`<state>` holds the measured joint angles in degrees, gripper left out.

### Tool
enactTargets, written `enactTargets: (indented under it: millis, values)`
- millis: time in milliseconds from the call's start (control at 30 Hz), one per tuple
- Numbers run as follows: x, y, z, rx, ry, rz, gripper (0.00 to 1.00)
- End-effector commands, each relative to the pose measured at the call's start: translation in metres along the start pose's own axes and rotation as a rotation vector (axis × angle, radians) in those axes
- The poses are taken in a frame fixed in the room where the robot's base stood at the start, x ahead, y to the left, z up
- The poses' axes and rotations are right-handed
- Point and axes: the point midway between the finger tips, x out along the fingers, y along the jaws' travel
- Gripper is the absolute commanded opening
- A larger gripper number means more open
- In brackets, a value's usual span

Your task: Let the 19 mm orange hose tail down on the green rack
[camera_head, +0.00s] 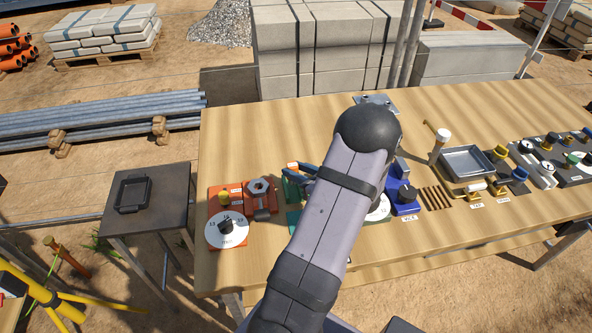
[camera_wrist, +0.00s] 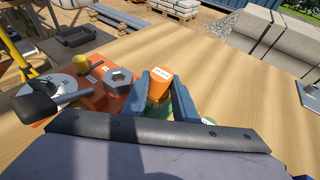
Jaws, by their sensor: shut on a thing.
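The orange hose tail (camera_wrist: 159,83), with a white label on its face, is between the two blue-grey fingers of my gripper (camera_wrist: 160,92) in the wrist view. The gripper is shut on it. In the head view my gripper (camera_head: 302,171) is small and partly hidden by my arm, with a bit of orange at its tip. The green rack (camera_head: 291,190) shows under and beside the fingers, mostly covered by my arm. Green also shows just below the hose tail in the wrist view (camera_wrist: 157,112). I cannot tell whether the tail touches the rack.
Left of the green rack stands an orange-red rack (camera_head: 215,207) with a hex nut (camera_head: 259,187), a yellow knob and a white dial (camera_head: 227,230). A blue unit (camera_head: 404,200) is at the right. A metal tray (camera_head: 467,162) lies further right. The table's back left is clear.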

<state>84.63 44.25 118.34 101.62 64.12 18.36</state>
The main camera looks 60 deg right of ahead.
Motion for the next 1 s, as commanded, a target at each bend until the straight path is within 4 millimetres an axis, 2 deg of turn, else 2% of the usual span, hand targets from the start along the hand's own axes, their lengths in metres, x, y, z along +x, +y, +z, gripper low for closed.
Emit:
enactTargets:
  millis: [600, 1000]
  values:
    - [0.009, 0.0, -0.022, 0.0, -0.001, 0.0, 0.0]
    - [0.009, 0.0, -0.023, 0.0, -0.001, 0.0, 0.0]
